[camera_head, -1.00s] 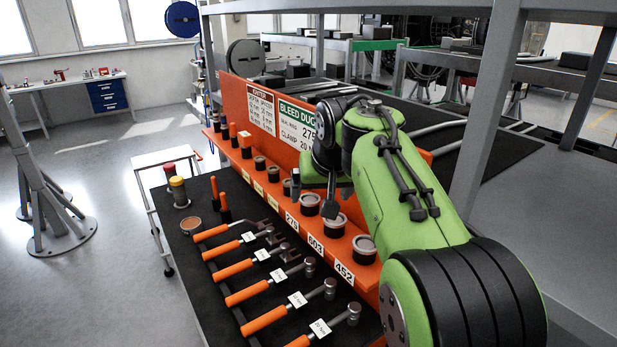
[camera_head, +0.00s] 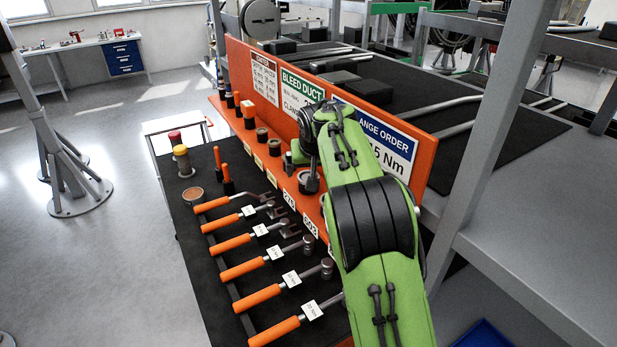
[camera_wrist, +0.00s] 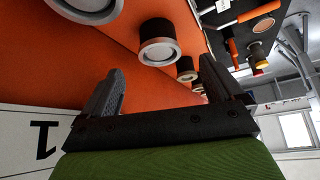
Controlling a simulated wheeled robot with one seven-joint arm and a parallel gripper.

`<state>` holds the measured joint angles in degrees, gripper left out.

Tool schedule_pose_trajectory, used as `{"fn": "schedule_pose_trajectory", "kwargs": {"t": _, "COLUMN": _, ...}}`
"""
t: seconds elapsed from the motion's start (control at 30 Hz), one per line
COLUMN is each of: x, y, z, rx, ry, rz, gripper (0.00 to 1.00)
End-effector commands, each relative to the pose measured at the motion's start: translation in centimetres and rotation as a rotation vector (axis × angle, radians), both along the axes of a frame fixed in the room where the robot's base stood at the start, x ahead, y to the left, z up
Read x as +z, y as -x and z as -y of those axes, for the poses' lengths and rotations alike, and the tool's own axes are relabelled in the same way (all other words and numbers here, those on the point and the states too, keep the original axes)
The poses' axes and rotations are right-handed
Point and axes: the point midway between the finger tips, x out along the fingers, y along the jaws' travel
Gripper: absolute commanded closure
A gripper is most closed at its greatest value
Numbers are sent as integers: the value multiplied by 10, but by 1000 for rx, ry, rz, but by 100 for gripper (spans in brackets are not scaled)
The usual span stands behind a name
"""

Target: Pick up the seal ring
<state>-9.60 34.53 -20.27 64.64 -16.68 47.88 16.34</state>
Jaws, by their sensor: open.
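Several grey rings sit on dark round stubs along the orange rack's ledge; I cannot tell which is the seal ring named. In the head view one ring (camera_head: 308,183) stands behind the label 275, just below my gripper (camera_head: 300,160), which the arm partly hides. In the wrist view my gripper (camera_wrist: 162,68) is open and empty. A grey ring on a dark stub (camera_wrist: 158,51) shows between and beyond its fingertips, apart from them. A larger ring (camera_wrist: 92,8) is cut off at the top left, and a smaller one (camera_wrist: 187,72) lies farther right.
The orange backboard (camera_head: 410,142) with signs rises behind the ledge. Orange-handled tools (camera_head: 240,243) lie on the black mat in front. A grey post (camera_head: 490,140) stands to the right of my arm. Open floor lies to the left.

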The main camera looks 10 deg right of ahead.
Motion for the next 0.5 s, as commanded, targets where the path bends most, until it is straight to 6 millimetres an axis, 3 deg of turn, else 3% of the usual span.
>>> {"fn": "schedule_pose_trajectory", "kwargs": {"t": 0.2, "x": -28, "y": -19, "z": 2, "rx": -1, "ry": 2, "rz": -2, "gripper": 6}}
{"fn": "schedule_pose_trajectory", "kwargs": {"t": 0.4, "x": -29, "y": -20, "z": 2, "rx": -1, "ry": 0, "rz": -1, "gripper": 6}}
{"fn": "schedule_pose_trajectory", "kwargs": {"t": 0.5, "x": -29, "y": -20, "z": 2, "rx": -1, "ry": 0, "rz": -1, "gripper": 20}}
